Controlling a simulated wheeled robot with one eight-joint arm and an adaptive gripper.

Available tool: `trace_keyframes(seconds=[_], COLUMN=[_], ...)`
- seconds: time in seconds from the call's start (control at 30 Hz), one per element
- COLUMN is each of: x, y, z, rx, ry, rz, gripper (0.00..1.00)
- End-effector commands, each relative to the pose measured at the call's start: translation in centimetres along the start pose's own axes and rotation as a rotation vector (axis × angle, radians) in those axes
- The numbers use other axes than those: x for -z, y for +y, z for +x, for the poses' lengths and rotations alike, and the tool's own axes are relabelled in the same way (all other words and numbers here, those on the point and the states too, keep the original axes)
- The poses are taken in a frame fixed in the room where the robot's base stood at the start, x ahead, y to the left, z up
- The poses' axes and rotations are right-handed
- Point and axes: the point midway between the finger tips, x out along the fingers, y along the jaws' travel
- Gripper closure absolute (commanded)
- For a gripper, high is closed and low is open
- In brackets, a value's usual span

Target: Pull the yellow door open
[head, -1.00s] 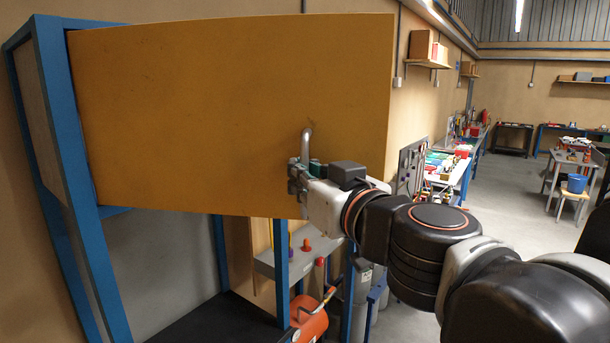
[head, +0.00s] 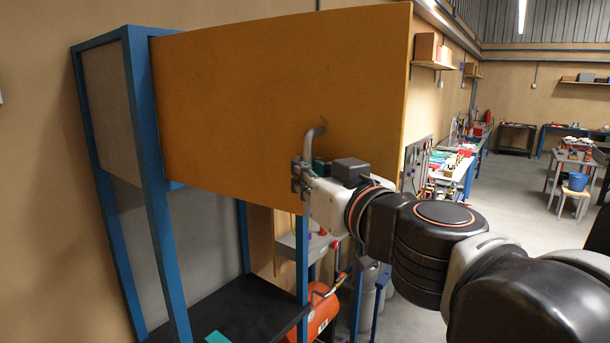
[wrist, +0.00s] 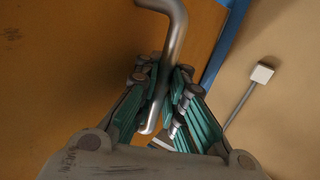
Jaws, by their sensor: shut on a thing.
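The yellow door (head: 250,100) is a broad panel hinged at its left edge on a blue-framed cabinet (head: 158,200). It stands swung out from the frame, with its free edge at the right. Its bent grey metal handle (head: 313,138) is near the lower right of the panel. My gripper (head: 303,175) is at the handle, shut on it. In the wrist view the green-padded fingers (wrist: 165,110) close around the lower part of the handle (wrist: 175,35), with the door (wrist: 70,60) behind.
Below the door is a dark shelf (head: 235,310) with a green item (head: 217,338) on it. An orange tank (head: 318,312) stands under the door's right part. Workbenches (head: 455,170) line the wall to the right. The grey floor (head: 510,260) at right is open.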

Motion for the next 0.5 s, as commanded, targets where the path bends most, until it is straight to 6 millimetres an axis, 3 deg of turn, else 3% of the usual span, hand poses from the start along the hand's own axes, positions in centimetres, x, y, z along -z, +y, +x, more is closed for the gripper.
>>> trace_keyframes(seconds=[0.2, 0.23, 0.3, 0.5], x=[-0.17, -0.17, -0.17, -0.1], y=[0.14, 0.14, 0.12, 0.06], z=[-0.11, -0.11, -0.11, -0.06], rx=[-0.004, -0.004, -0.004, -0.002], ry=[0.0, 0.0, 0.0, 0.0], rz=[-0.002, -0.002, -0.002, -0.001], gripper=[1.0, 0.86, 0.7, 0.69])
